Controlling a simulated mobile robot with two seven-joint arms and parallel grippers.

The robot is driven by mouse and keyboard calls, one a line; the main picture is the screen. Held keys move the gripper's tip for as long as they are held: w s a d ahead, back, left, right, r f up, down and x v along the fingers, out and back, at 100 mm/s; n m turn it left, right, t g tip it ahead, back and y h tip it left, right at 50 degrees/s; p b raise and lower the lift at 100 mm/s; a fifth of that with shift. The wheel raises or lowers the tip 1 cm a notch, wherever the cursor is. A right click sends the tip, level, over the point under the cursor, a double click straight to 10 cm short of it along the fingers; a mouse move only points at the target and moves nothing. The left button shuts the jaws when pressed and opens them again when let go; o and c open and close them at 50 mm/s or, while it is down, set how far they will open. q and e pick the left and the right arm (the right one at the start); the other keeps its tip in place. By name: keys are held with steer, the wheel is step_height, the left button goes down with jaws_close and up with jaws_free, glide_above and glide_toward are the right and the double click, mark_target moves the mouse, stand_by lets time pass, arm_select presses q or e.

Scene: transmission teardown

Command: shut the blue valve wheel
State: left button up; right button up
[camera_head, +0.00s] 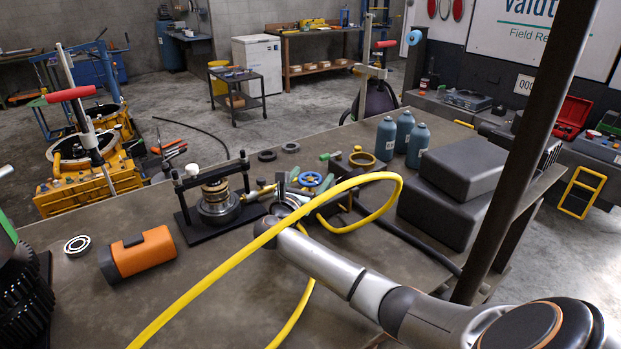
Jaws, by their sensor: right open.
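The blue valve wheel (310,179) is small and sits near the middle of the workbench, beside brass and green fittings. My right arm reaches in from the lower right. Its right gripper (287,197) is open, just left of and nearer than the wheel. The yellow hose (235,268) crosses in front of the wrist and hides part of it. I cannot tell whether a finger touches the wheel or its fittings. I see no left gripper.
A black press stand with a metal and brass part (219,205) stands close left of my gripper. An orange cylinder (137,254) and a bearing ring (77,245) lie further left. Blue-grey bottles (386,139) and dark cases (462,166) stand right. The bench's front middle is mostly clear.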

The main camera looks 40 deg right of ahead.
steer(key=shift+a, duration=0.1)
steer(key=v, duration=1.2)
steer(key=shift+s+b, duration=0.2)
steer(key=shift+b, duration=0.2)
steer(key=shift+a, duration=0.1)
steer(key=shift+s, duration=0.15)
